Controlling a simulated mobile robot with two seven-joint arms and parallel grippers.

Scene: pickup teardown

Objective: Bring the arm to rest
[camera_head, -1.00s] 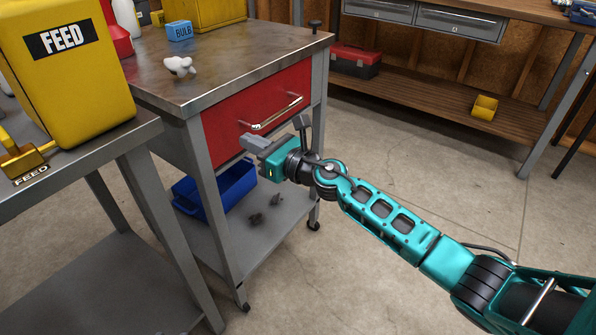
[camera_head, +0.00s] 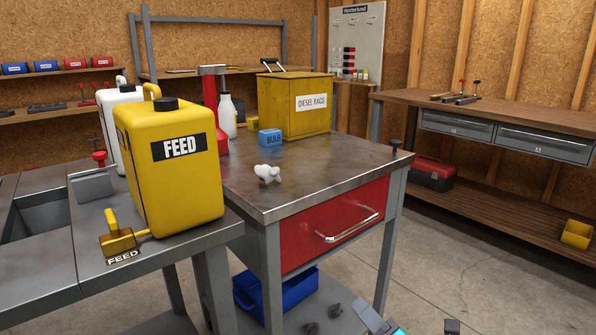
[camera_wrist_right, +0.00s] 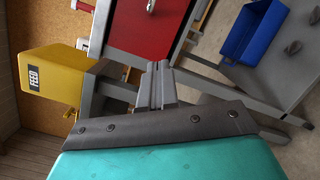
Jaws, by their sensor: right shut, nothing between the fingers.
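My right gripper (camera_head: 369,317) shows only in part at the bottom edge of the head view, below and slightly right of the chrome handle (camera_head: 350,225) of the red drawer (camera_head: 315,230). It is clear of the handle. In the right wrist view its two grey fingers (camera_wrist_right: 160,86) are together with nothing between them, and the red drawer (camera_wrist_right: 145,28) lies beyond them. The teal gripper body fills the bottom of that view. Most of the right arm is out of the head view. The drawer looks shut. My left gripper is in no view.
The metal-topped cart (camera_head: 330,170) carries a yellow diesel rags bin (camera_head: 295,120), a blue bulb box (camera_head: 270,137) and a white crumpled piece (camera_head: 267,173). A yellow feed jug (camera_head: 175,190) stands on the left bench. A blue bin (camera_head: 290,290) sits on the lower shelf. Floor at right is open.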

